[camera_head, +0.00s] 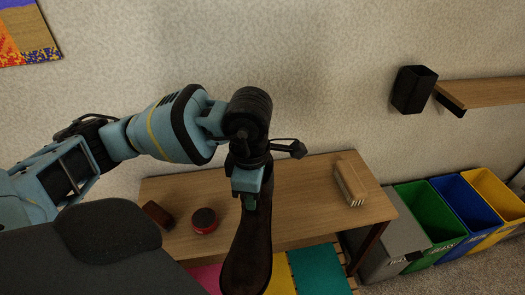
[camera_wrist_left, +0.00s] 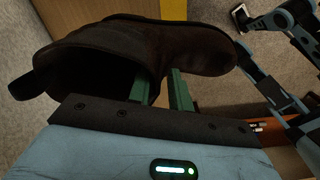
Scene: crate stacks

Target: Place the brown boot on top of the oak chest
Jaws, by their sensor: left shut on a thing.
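The brown boot (camera_head: 247,255) is dark and hangs below my left gripper (camera_head: 250,199) in the head view, in front of the wooden table. In the left wrist view the boot (camera_wrist_left: 125,42) lies across the top, its opening to the left and toe to the right. The green fingers of my left gripper (camera_wrist_left: 165,88) are shut on its side, near the middle. I cannot make out the oak chest for sure. A brown wooden surface (camera_wrist_left: 75,14) shows behind the boot in the left wrist view, but I cannot tell what it belongs to.
The wooden table (camera_head: 300,200) carries a red round tin (camera_head: 204,221), a dark red box (camera_head: 158,214) and a tan block (camera_head: 350,183). Grey, green, blue (camera_head: 466,205) and yellow bins stand right of it. A shelf (camera_head: 485,93) and black holder (camera_head: 413,89) are on the wall.

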